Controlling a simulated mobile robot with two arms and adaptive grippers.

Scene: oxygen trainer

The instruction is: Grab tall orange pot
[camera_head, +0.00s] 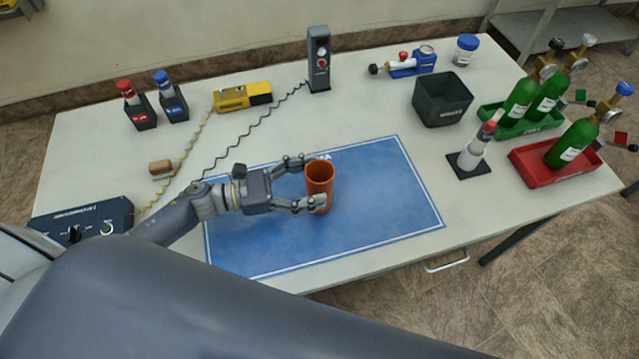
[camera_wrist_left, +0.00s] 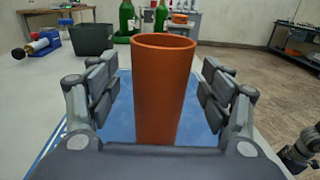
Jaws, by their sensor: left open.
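The tall orange pot (camera_head: 320,180) stands upright on the blue mat (camera_head: 385,205). My left gripper (camera_head: 311,182) is open, with one finger on each side of the pot near its upper half. In the left wrist view the pot (camera_wrist_left: 163,85) stands between the two open fingers (camera_wrist_left: 162,95), with a gap showing on both sides. The pot's lower end is hidden there by the gripper's body.
A dark square bin (camera_head: 441,100), a bottle on a black base (camera_head: 468,160), and green cylinders in a green tray (camera_head: 520,125) and a red tray (camera_head: 560,170) stand to the right. A grey device (camera_head: 318,60) stands behind. The mat's right part is clear.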

